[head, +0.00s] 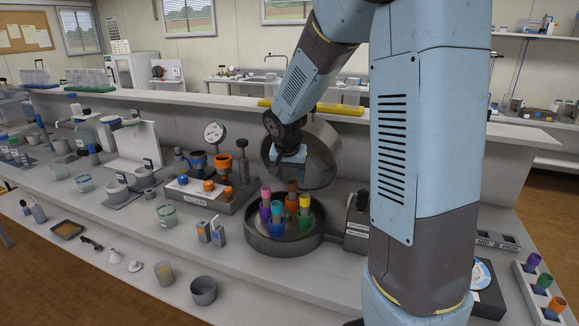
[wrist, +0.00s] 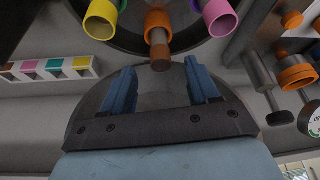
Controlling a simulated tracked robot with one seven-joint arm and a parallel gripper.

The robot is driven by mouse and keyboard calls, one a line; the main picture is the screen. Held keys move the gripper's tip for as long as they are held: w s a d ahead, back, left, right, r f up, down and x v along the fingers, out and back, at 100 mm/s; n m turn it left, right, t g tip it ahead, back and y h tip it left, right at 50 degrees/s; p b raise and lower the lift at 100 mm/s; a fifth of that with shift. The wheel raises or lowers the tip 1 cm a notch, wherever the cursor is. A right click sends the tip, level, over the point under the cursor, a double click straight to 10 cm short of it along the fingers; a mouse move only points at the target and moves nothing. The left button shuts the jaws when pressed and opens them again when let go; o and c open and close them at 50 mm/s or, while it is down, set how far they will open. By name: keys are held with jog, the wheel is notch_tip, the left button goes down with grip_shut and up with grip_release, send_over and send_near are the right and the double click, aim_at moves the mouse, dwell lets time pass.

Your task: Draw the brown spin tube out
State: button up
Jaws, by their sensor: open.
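The brown spin tube (head: 292,186) stands upright in the round grey centrifuge bowl (head: 285,248), at the back of a ring of coloured tubes and holders. In the wrist view the tube (wrist: 160,60) shows its brown end below an orange part, just beyond my fingertips and roughly centred between them. My gripper (head: 290,158) is open and empty, above and behind the tube in the head view. Its two blue fingers (wrist: 160,76) stand apart in the wrist view. I cannot tell the exact gap between fingers and tube.
Yellow (wrist: 100,18) and pink (wrist: 218,15) rings flank the brown tube closely. The round raised lid (head: 322,152) stands behind the bowl, near my gripper. A vacuum unit (head: 205,190) is left of the bowl. A white rack (head: 542,290) with coloured tubes is at right.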

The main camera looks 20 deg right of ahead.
aim_at(292, 184)
jog(key=x, duration=0.8)
jog(key=shift+c, duration=0.3)
jog(key=c, duration=0.7)
jog(key=o, duration=0.8)
jog(key=shift+c, duration=0.2)
jog(key=shift+r, duration=0.1)
